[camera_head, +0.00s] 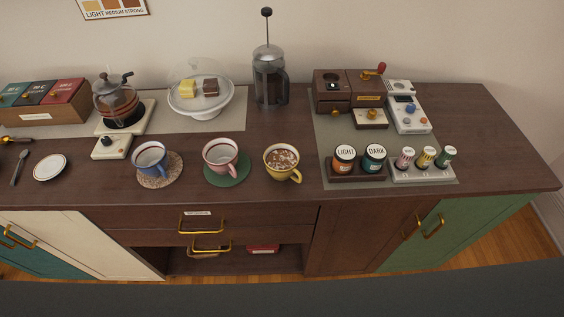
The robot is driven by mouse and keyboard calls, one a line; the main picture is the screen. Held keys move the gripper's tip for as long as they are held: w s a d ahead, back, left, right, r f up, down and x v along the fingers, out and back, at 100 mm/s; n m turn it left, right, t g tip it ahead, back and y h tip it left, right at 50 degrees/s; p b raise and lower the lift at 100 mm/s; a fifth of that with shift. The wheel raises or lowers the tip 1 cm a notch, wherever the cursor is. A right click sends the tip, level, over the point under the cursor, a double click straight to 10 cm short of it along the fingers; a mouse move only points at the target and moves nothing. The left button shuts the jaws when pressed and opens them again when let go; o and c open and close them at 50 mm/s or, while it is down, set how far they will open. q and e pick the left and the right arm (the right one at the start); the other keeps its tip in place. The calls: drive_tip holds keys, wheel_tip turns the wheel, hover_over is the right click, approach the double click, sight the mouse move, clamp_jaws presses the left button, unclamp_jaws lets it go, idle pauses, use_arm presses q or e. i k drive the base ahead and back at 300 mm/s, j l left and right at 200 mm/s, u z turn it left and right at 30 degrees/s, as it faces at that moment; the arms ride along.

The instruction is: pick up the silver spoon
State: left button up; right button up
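The silver spoon (19,168) lies on the dark wooden counter near its left end. It is just left of a small white saucer (50,167) and does not touch it. Neither my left gripper nor my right gripper is in view.
A gold-coloured handled tool (14,139) lies behind the spoon. Blue (150,159), pink (221,157) and yellow (282,162) cups stand along the front. A kettle (118,103), cake stand (200,97) and French press (270,80) stand behind. The counter's right end is clear.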

sight(25, 153)
drive_tip(key=u, duration=1.75)
drive_tip(key=l+z, duration=0.15)
drive_tip(key=z, duration=1.6)
drive_tip(key=u, duration=1.65)
